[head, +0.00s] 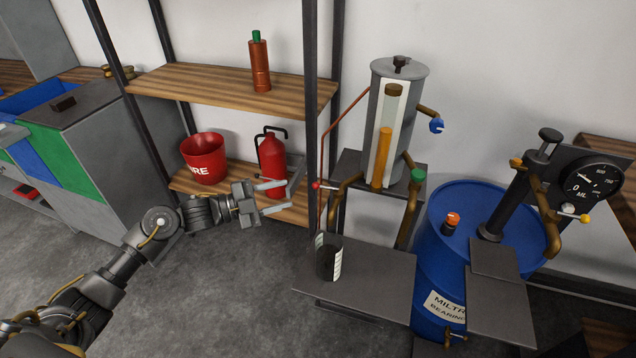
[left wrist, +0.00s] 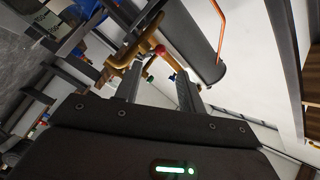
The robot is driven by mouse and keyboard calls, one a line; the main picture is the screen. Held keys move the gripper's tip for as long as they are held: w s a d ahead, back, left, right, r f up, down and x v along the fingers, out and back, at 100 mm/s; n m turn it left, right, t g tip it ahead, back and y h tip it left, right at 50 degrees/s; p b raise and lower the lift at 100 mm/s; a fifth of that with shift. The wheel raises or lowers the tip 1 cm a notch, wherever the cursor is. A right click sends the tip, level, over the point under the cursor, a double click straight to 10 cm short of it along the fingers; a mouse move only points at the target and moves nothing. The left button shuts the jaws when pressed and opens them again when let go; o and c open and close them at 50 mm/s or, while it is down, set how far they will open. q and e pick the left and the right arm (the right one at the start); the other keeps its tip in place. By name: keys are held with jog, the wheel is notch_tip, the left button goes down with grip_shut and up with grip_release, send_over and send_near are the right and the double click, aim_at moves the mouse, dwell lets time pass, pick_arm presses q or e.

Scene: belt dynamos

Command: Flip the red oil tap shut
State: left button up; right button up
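The red oil tap (head: 316,185) is a small red knob on a thin lever at the left brass pipe below the grey oil tank (head: 411,95). The lever sticks out to the left, roughly level. The red knob also shows in the left wrist view (left wrist: 161,50), just beyond and between the fingertips. My left gripper (head: 287,196) is open and empty, just left of the knob, its fingers pointing toward it. I see no clear contact. A dark beaker (head: 328,262) with white markings stands below the tap. My right gripper is not in view.
A dark shelf post stands close beside the tap. Green (head: 418,175) and blue (head: 437,125) taps sit to its right. A red can (head: 271,160) and fire bucket (head: 204,158) stand on the shelf behind my gripper. A blue drum (head: 440,270) is at right.

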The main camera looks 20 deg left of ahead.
aim_at(317, 188)
pick_arm(q)
jog(key=p+x, duration=0.1)
jog(key=x, duration=0.9)
jog(key=shift+f, duration=0.15)
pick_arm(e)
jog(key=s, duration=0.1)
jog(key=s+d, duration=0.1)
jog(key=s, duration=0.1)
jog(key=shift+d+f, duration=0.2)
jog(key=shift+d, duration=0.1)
pick_arm(q)
grip_shut()
jog(key=shift+w, duration=0.1)
jog(key=shift+w+a+f+m+g+h+b, duration=0.1)
jog(key=shift+w+m+g+h+b, duration=0.15)
jog(key=shift+m+g+h+b, duration=0.65)
jog(key=shift+n+y+b, duration=0.3)
jog(key=shift+n+y, duration=0.1)
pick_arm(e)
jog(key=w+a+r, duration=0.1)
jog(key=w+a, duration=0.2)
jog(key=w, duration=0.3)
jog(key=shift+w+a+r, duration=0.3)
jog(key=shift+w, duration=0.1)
